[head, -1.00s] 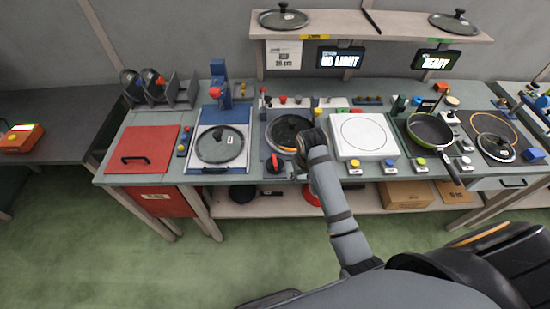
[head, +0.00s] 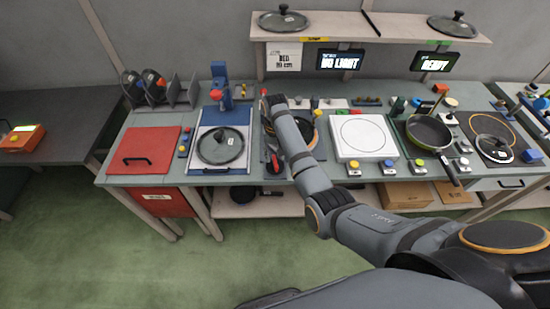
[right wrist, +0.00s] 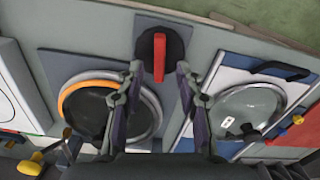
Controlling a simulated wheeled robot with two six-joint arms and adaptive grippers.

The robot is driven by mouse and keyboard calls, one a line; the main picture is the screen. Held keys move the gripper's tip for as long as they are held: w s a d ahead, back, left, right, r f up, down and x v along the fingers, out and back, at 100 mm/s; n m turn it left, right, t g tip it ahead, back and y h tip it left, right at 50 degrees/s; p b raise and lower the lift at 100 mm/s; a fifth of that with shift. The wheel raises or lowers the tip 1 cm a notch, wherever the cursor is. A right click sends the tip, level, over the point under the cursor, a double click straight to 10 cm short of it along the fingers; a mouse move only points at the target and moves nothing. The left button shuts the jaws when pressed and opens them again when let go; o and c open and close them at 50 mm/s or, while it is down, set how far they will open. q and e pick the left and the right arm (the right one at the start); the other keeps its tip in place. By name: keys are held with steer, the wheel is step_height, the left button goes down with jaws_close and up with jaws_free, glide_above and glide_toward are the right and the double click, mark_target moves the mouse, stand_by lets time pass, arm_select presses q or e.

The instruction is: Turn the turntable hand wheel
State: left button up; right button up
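The hand wheel is a black round knob with a red bar handle (head: 274,164), at the front edge of the turntable station. In the right wrist view the red bar (right wrist: 159,58) stands lengthwise, seen between the fingertips of my right gripper (right wrist: 159,72). That gripper is open, with a gap on both sides of the bar; contact is not visible. The turntable, a dark disc with a grey and orange rim (right wrist: 150,115), lies beneath the fingers. In the head view my right arm covers much of it and hides the fingertips. My left gripper is not in view.
A glass lid (head: 220,146) on a blue-edged board is left of the turntable. A white square plate (head: 364,136) is right of it, and a frying pan (head: 430,131) farther right. Small coloured buttons line the bench front. A shelf (head: 400,27) with lids hangs above.

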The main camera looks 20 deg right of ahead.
mark_target(275, 161)
steer(key=shift+f, duration=1.75)
jaws_close()
